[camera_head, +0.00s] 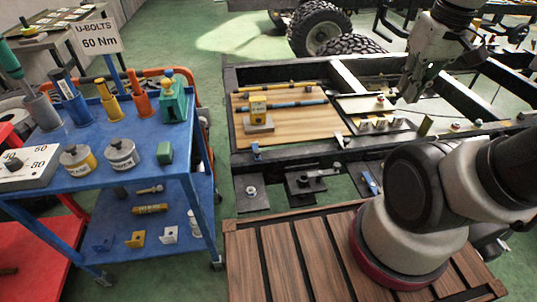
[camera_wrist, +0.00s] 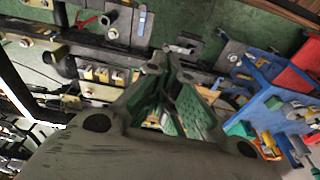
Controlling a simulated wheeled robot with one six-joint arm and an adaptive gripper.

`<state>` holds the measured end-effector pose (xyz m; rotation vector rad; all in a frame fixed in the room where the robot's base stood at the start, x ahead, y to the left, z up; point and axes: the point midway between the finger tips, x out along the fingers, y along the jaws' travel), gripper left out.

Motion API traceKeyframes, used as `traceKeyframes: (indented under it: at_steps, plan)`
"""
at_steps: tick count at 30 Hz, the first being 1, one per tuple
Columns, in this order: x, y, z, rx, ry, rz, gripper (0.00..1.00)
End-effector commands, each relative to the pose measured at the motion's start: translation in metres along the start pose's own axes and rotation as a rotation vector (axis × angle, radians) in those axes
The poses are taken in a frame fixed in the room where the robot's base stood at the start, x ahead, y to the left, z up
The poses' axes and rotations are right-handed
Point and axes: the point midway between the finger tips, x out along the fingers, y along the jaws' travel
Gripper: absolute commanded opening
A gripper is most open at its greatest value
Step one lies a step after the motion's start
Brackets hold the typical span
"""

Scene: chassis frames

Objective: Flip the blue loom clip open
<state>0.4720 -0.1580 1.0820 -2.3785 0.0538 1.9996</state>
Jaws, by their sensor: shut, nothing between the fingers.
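A small blue clip (camera_head: 256,151) sits on the near rail of the black chassis frame, left of centre in the head view. A blue piece also shows right of my fingers in the wrist view (camera_wrist: 219,86), probably the same clip. A second blue part (camera_head: 370,183) lies further right, partly behind my arm; it seems to be the blue piece at the top of the wrist view (camera_wrist: 142,21). I cannot tell for sure which is the loom clip, or whether either is open. My gripper (camera_head: 410,97) is shut and empty above the frame's right part, apart from both.
A wooden board (camera_head: 300,130) inside the frame bears a yellow block (camera_head: 258,108) and blue and yellow rods. Black brackets (camera_head: 310,184) stick out from the near rail. A blue tool cart (camera_head: 100,135) stands left. Open air surrounds my gripper above the frame.

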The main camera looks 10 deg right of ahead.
Motion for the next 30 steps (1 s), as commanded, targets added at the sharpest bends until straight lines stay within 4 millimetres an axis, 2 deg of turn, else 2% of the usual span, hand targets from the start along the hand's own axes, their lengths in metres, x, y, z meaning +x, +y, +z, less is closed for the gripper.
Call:
traceKeyframes:
  at_steps: [5, 14, 23, 30]
  plan:
    - [0.039, -0.003, -0.011, 0.068, -0.179, -0.039, 0.00]
    - [0.109, -0.025, -0.025, 0.277, -0.449, -0.155, 0.00]
    - [0.189, -0.063, -0.034, 0.602, -0.711, -0.279, 0.00]
    - [0.259, -0.103, -0.045, 0.943, -0.909, -0.374, 0.00]
